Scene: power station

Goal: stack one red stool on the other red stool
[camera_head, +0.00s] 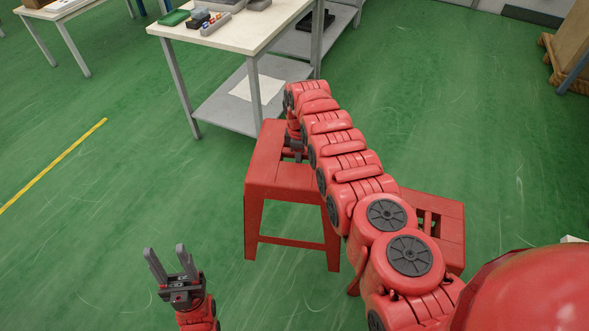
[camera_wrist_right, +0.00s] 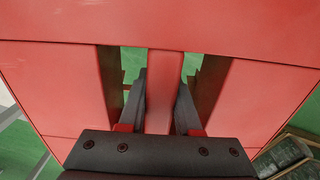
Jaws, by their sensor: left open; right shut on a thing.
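One red stool (camera_head: 268,178) stands upright left of my right arm; I cannot tell whether its feet touch the floor. My right gripper (camera_head: 294,146) points down at its seat. In the right wrist view, my right gripper (camera_wrist_right: 161,95) is shut on the bar (camera_wrist_right: 164,80) between the two seat slots of this stool, with a finger on each side. The other red stool (camera_head: 452,217) is to the right, mostly hidden behind my right arm; part of its slotted seat shows. My left gripper (camera_head: 172,265) is open and empty at the lower left, apart from both stools.
A white-topped table (camera_head: 240,32) with tools and a lower shelf (camera_head: 222,108) stands just behind the left stool. Another table (camera_head: 62,10) is at the far left. A wooden pallet with a box (camera_head: 572,45) is at the far right. Green floor (camera_head: 500,130) is open on the right.

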